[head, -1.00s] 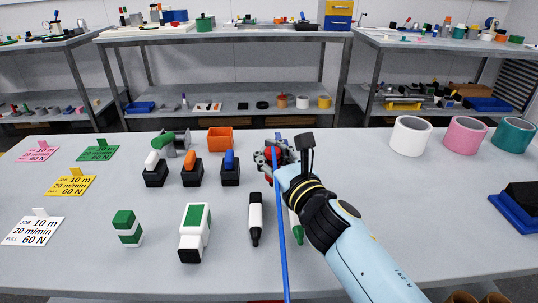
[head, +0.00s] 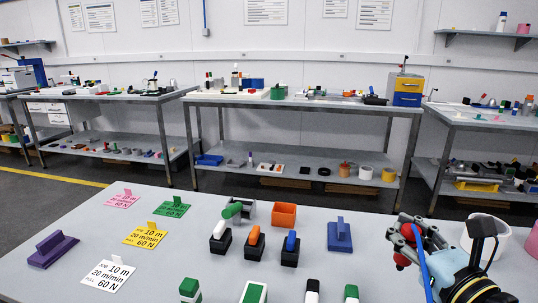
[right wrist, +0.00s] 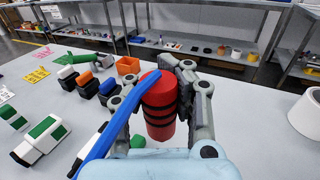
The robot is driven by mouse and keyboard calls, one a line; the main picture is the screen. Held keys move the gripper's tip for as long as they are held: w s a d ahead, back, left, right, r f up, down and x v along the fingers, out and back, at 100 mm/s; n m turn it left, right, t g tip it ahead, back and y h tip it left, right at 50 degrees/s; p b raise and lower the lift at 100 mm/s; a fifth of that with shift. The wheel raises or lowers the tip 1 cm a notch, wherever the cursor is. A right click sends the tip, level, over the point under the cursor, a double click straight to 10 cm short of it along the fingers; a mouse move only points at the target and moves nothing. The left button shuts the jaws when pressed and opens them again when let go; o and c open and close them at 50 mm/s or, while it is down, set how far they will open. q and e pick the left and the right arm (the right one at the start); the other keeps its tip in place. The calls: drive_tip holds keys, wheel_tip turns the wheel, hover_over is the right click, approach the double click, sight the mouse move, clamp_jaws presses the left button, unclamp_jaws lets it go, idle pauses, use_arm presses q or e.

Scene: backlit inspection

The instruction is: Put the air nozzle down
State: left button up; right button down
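The air nozzle looks to be a red cylinder with black bands (right wrist: 159,105), upright between the fingers of my right gripper (right wrist: 160,95) in the right wrist view. The fingers are closed on its two sides. In the head view my right gripper (head: 406,243) is at the right, and only a bit of red (head: 402,260) shows between its fingers. A blue hose (head: 421,262) runs down past the gripper; its join to the nozzle is hidden. I cannot tell whether the nozzle's lower end touches the table. My left gripper is not in view.
On the grey table (head: 345,275) left of the gripper are a blue block with a handle (head: 340,237), an orange bin (head: 285,214), several black holders with coloured pieces and several cards. Right are a white roll (head: 487,232) and a pink roll (head: 533,243). Table around the blue block is clear.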

wheel_tip(320, 180, up, 11)
drive_tip(key=n+g+y, duration=0.3)
drive_tip(key=n+y, duration=0.2)
drive_tip(key=y, duration=0.2)
drive_tip(key=s+a+r+m+t+h, duration=0.1)
drive_tip(key=s+a+r, duration=0.2)
drive_tip(key=s+a, duration=0.2)
drive_tip(key=shift+s, duration=0.25)
